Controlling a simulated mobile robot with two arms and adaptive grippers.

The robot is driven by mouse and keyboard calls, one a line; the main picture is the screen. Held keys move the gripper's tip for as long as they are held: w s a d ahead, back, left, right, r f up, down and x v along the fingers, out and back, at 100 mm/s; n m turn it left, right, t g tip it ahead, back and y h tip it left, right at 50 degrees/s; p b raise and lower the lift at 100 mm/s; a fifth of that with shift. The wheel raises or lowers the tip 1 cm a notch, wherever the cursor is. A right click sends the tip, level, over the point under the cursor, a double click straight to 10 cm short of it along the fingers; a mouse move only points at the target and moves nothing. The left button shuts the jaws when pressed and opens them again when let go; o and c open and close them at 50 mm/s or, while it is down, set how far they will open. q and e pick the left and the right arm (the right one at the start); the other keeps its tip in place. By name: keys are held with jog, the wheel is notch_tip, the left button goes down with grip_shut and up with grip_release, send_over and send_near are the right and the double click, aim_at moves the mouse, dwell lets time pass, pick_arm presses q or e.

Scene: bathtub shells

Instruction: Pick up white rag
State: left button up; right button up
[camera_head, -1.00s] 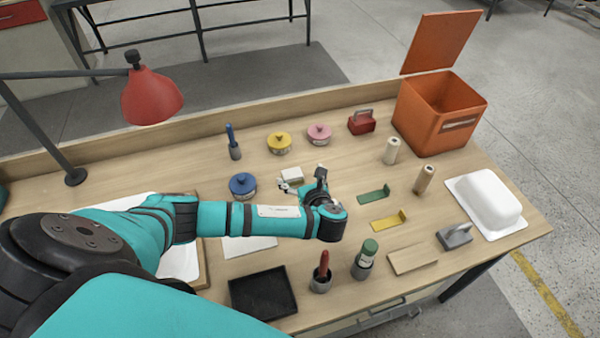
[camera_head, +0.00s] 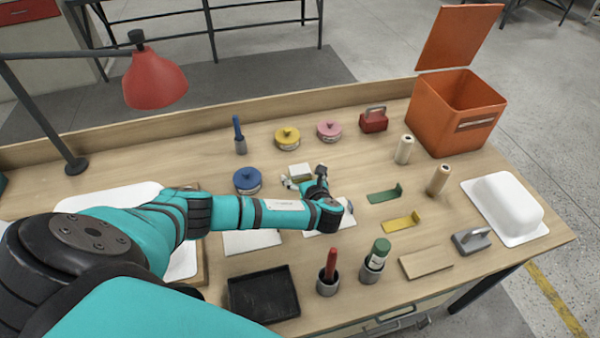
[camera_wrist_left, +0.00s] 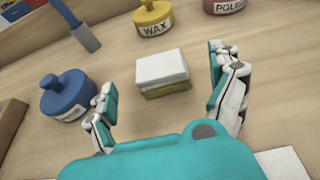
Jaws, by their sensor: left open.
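The white rag (camera_wrist_left: 162,66) lies folded on top of a yellow-green folded cloth (camera_wrist_left: 168,90) on the workbench. It also shows in the head view (camera_head: 300,169), just beyond my left gripper. My left gripper (camera_wrist_left: 163,98) is open and empty, with its two fingers spread on either side of the stack and a little short of it. In the head view my left gripper (camera_head: 304,184) is near the bench surface, partly hidden by its own wrist. My right gripper is not in view.
A blue-lidded pot (camera_wrist_left: 67,97) stands close to the left finger. Yellow (camera_head: 287,138) and pink (camera_head: 329,131) pots stand behind the rag. A red lamp (camera_head: 154,80) is at the left, an orange bin (camera_head: 455,112) at the back right. Bare wood surrounds the stack.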

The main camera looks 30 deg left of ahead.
aim_at(299, 167)
pick_arm(q)
jog(key=shift+w+a+f, duration=0.1)
jog(key=shift+w+a, duration=0.25)
jog(key=shift+a, duration=0.1)
jog(key=x, duration=0.4)
jog(key=shift+w+a, duration=0.15)
jog(key=c, duration=1.2)
